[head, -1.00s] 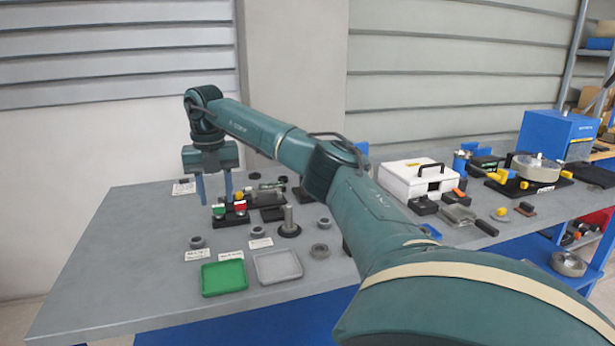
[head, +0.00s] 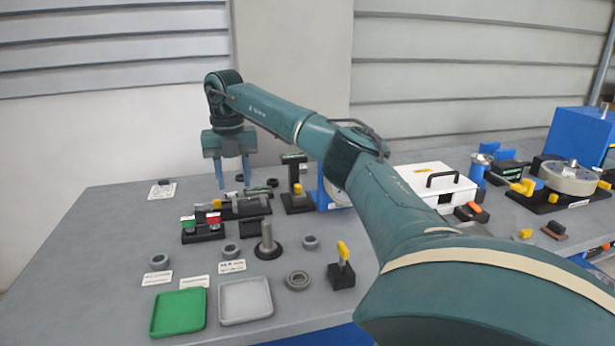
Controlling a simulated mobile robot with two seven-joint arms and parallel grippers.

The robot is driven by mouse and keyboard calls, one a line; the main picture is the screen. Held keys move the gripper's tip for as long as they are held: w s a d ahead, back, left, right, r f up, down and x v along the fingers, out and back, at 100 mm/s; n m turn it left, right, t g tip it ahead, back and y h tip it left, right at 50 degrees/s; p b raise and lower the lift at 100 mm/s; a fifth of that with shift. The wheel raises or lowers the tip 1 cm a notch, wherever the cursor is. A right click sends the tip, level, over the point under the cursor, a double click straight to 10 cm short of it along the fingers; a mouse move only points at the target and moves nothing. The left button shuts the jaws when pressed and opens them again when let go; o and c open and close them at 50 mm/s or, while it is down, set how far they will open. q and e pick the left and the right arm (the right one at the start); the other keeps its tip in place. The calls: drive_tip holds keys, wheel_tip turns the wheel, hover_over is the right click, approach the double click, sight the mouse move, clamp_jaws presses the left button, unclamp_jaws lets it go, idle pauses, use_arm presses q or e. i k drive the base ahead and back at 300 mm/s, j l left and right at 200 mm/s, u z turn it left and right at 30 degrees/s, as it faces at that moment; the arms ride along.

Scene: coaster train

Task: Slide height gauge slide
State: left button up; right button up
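What looks like the height gauge (head: 297,186) stands near the middle of the bench, a dark upright post on a dark base. A small yellow part (head: 298,189), perhaps its slide, sits partway up the post. My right arm passes close to its right side in the picture. My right gripper (head: 233,182) points down to the left of the gauge, its two fingers apart with nothing visible between them. It is behind a dark fixture with a horizontal cylinder (head: 245,207). Whether the fingertips touch anything cannot be told. My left gripper is out of view.
Green (head: 179,313) and grey (head: 246,300) trays lie at the front, near several small rings and labels. A post on a round base (head: 267,242) and a yellow-handled block (head: 342,268) stand nearby. A white case (head: 437,184) is to the right. The bench's left side is mostly clear.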

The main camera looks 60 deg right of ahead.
sight(298, 191)
drive_tip(key=l, duration=1.3)
drive_tip(key=i, duration=0.05)
